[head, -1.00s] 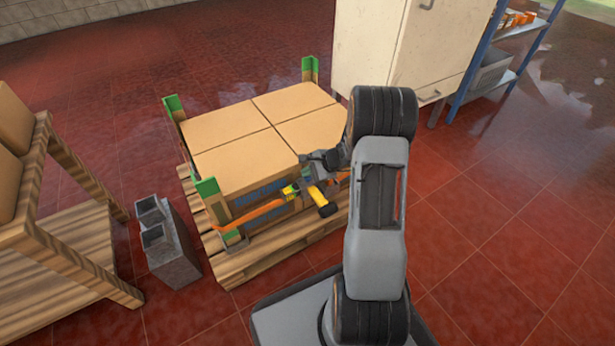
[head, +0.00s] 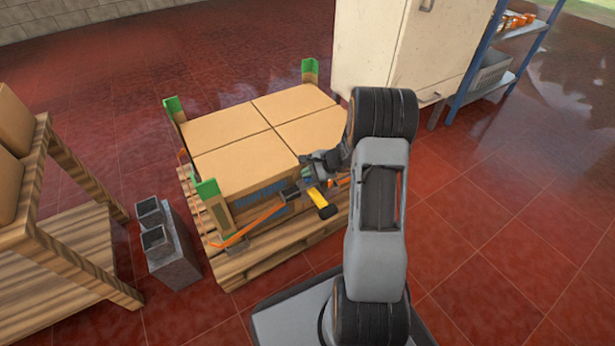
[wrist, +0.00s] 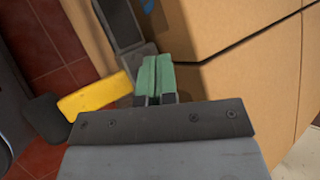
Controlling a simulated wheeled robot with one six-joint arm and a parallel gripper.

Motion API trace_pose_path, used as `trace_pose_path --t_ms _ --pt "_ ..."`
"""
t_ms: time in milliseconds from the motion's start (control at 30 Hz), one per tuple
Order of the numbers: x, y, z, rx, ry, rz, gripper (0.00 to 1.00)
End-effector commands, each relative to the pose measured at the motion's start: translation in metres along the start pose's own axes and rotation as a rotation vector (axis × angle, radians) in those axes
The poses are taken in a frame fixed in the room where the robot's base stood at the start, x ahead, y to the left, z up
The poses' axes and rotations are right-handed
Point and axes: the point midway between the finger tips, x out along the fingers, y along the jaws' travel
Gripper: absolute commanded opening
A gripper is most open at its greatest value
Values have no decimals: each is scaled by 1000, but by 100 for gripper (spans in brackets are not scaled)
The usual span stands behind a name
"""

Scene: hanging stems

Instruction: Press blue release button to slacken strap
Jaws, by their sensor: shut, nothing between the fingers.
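The orange strap (head: 252,226) runs across the front of the boxes on the pallet and hangs slack and low at the left. A dark grey buckle (head: 290,194) sits on it at the front of the load. The buckle's yellow handle (head: 320,199) with a black end sticks out to the right, and shows at left in the wrist view (wrist: 95,96). My gripper (wrist: 155,68) is shut and empty, its green fingertips together beside a grey part of the buckle (wrist: 118,22). I cannot make out the blue button; the fingers or buckle may hide it.
Cardboard boxes (head: 235,163) stand on a wooden pallet (head: 285,245) between green-topped corner posts (head: 208,188). A grey block (head: 172,258) and wooden rack (head: 75,250) are at left. A cabinet (head: 395,45) is behind. Red floor is free at right.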

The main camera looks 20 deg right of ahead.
Motion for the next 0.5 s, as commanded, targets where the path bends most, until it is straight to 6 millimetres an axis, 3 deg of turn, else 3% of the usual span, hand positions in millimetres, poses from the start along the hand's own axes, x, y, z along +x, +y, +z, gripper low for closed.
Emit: trace_pose_path --t_ms 500 --pt "-7 -5 5 -1 0 0 0"
